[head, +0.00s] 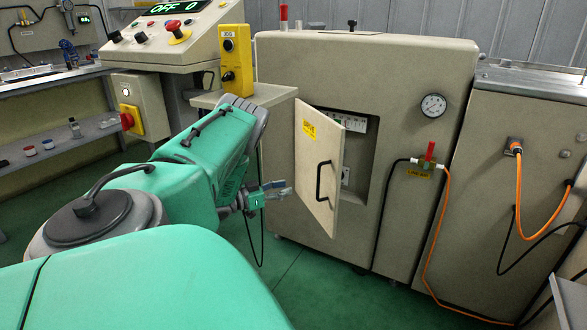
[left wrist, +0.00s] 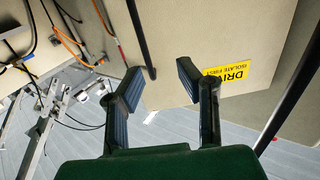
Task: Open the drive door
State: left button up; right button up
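The drive door (head: 308,165) is a beige panel with a yellow label and a black bar handle (head: 319,183). It stands swung out from the large beige cabinet, with part of the opening showing to its right. My left gripper (head: 284,189) is just left of the door in the head view, fingers pointing toward it. In the left wrist view my left gripper (left wrist: 158,78) is open and empty. Contact is unclear. My right gripper is not in view.
Inside the cabinet (head: 430,75) opening is a white switch panel (head: 352,121). A red-handled valve (head: 429,156) and orange cable are to the right. A control console (head: 165,40) and yellow button box (head: 235,60) stand behind my left arm. Green floor is clear below the door.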

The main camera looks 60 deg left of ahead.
pick_arm(q)
jog(key=s, duration=0.7)
jog(key=shift+s, duration=0.3)
